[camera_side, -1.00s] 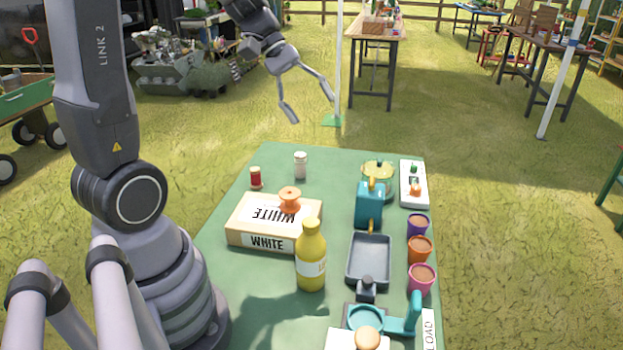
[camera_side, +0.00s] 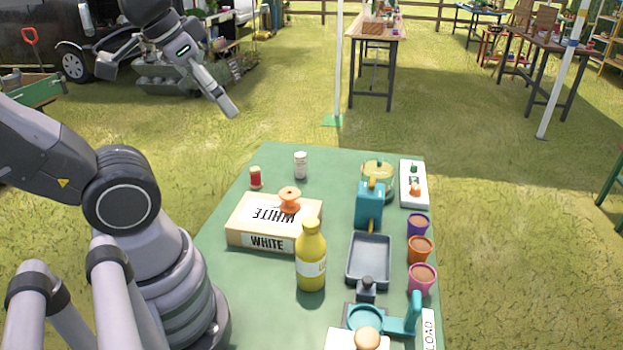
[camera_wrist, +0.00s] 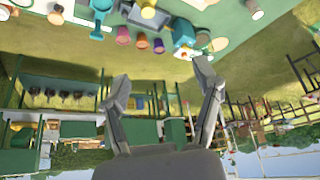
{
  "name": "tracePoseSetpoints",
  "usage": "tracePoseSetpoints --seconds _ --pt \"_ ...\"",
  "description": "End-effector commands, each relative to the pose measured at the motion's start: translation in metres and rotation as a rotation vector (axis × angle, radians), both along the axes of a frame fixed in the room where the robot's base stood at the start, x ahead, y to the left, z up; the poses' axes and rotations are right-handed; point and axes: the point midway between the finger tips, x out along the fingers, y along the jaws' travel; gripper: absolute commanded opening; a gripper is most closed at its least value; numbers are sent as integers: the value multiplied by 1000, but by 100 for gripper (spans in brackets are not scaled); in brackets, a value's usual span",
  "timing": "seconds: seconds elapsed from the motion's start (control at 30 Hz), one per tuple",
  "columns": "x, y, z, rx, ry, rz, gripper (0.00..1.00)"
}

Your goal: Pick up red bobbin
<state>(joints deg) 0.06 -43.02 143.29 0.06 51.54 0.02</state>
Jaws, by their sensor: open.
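The red bobbin (camera_side: 256,178), a small red cylinder with a paler top, stands upright at the far left of the green table (camera_side: 225,225). My gripper (camera_side: 166,88) is open and empty in the side view, raised beyond and left of the table, well apart from the bobbin. In the wrist view my gripper (camera_wrist: 162,80) has its two fingers spread with nothing between them. That view is upside down, with the table along its top edge. I cannot make out the red bobbin there.
Near the bobbin stand a pale small bottle (camera_side: 300,165) and a white-labelled box (camera_side: 272,240) with an orange spool-like piece (camera_side: 290,198) on top.

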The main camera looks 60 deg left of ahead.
Motion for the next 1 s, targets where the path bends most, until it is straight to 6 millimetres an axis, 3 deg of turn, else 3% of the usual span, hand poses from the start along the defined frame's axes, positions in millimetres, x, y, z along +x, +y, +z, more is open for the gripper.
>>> tracePoseSetpoints --seconds 0.43,0.5,0.77,0.87,1.0 --pt "0 0 0 -1 0 2 65" --pt "0 0 0 -1 0 2 58" --pt "0 0 0 -1 0 2 58" --pt "1 0 8 -1 -2 2 58" --pt "1 0 41 -1 -6 2 58"
